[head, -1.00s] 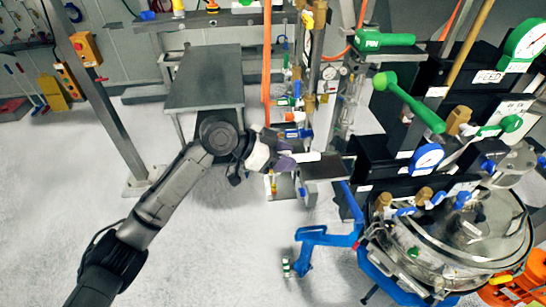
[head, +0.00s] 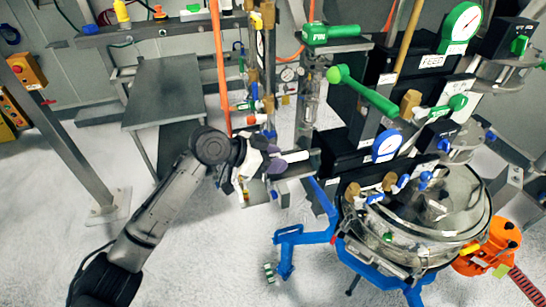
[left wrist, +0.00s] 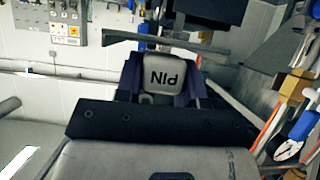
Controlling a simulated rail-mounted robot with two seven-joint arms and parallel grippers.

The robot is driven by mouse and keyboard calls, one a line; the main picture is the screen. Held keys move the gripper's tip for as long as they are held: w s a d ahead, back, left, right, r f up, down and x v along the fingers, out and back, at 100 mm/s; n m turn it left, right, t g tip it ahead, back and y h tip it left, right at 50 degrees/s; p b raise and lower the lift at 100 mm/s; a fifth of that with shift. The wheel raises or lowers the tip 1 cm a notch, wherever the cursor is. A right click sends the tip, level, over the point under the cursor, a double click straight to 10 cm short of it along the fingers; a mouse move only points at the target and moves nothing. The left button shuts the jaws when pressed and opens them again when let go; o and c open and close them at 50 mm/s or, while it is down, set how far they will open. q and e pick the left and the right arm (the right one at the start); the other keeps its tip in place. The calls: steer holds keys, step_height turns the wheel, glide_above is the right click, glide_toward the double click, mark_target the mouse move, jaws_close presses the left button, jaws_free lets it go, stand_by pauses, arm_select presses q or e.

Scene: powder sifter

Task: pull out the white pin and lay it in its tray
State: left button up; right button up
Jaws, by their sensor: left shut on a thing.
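The white pin (head: 295,156) points to the right in the head view, toward the black sifter body (head: 338,165). My left gripper (head: 270,165) is shut on its near end. In the left wrist view, a pale block marked PIN (left wrist: 163,75) is between the purple fingers of my left gripper (left wrist: 160,88), with the lettering upside down. In the head view the pin overlaps a small dark grey plate (head: 300,170); I cannot tell if they touch. I cannot make out the pin's tray for certain. My right gripper is out of view.
A grey table (head: 165,90) stands behind my left arm. Pipes and valves rise behind the pin. A green-knobbed lever (head: 365,92) and a glass-lidded round vessel (head: 425,205) are to the right. A blue bracket (head: 300,237) is below. Pale floor is clear at lower left.

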arm_select(q)
steer(key=shift+f, duration=0.25)
stand_by(0.7)
steer(key=o, duration=1.1)
steer(key=shift+c, duration=0.2)
steer(key=shift+a, duration=0.1)
steer(key=b+v, duration=0.4)
steer(key=v, duration=0.9)
steer(key=shift+a+r, duration=0.2)
steer(key=shift+a, duration=0.1)
steer(key=shift+s, duration=0.1)
